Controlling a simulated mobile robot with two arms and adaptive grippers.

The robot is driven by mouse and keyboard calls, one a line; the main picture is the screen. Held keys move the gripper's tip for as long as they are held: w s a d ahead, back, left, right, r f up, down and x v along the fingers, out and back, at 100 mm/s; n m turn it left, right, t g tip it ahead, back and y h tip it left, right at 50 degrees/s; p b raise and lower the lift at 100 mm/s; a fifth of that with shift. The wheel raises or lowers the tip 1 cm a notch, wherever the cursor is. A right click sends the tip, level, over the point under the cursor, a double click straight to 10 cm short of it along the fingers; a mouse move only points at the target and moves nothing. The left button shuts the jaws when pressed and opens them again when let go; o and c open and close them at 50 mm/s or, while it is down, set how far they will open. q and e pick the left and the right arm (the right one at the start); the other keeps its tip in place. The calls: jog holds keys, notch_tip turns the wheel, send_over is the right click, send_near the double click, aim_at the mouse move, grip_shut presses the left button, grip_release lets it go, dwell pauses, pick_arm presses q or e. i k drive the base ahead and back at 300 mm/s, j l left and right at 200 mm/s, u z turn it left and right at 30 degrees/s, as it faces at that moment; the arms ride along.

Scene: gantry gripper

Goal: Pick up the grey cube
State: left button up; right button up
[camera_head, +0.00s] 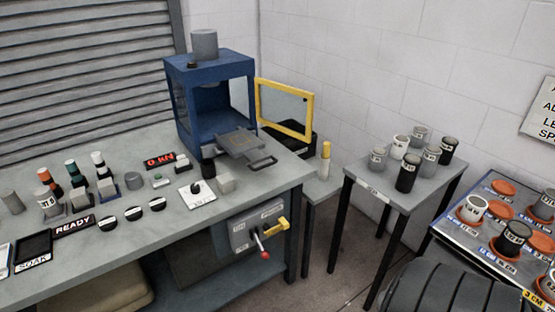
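Other small grey blocks (107,187) stand further left on the bench among the bottles. Neither of my grippers shows in the head view.
The press's yellow-framed door (285,108) stands open to the right; a plate with a handle (240,143) sticks out in front. A side table (400,190) holds several cups. A tray (480,215) with cups and orange discs is at right.

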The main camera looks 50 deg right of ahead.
aim_at(225, 183)
jog(key=z, duration=1.05)
jog(key=i+j, duration=0.1)
jog(key=j, duration=0.15)
jog(key=i+z, duration=0.05)
